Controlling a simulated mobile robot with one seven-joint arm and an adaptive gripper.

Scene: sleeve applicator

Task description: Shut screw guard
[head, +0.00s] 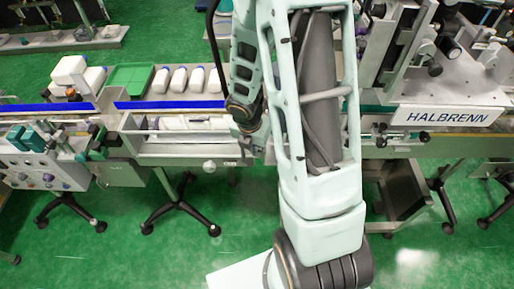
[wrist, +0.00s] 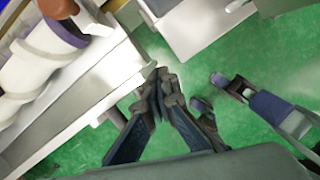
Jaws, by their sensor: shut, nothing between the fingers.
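The white and purple feed screw (head: 190,122) lies uncovered in a trough at the front of the conveyor. It also shows at the upper left of the wrist view (wrist: 38,62). A pale metal panel (head: 185,150) runs along the front of the trough. It seems to be the screw guard, but I cannot tell its hinge or exact position. In the wrist view a long pale metal edge (wrist: 85,95) lies left of my gripper (wrist: 158,78). My gripper is shut and empty, with its tips close beside this metal; contact is unclear. In the head view my arm partly hides it.
White bottles (head: 180,79) and a green tray (head: 129,77) stand behind the blue conveyor strip. A control box (head: 40,170) is at left, and a HALBRENN-labelled machine (head: 445,116) at right. Wheeled stand legs (head: 180,205) are below. Open green floor lies in front.

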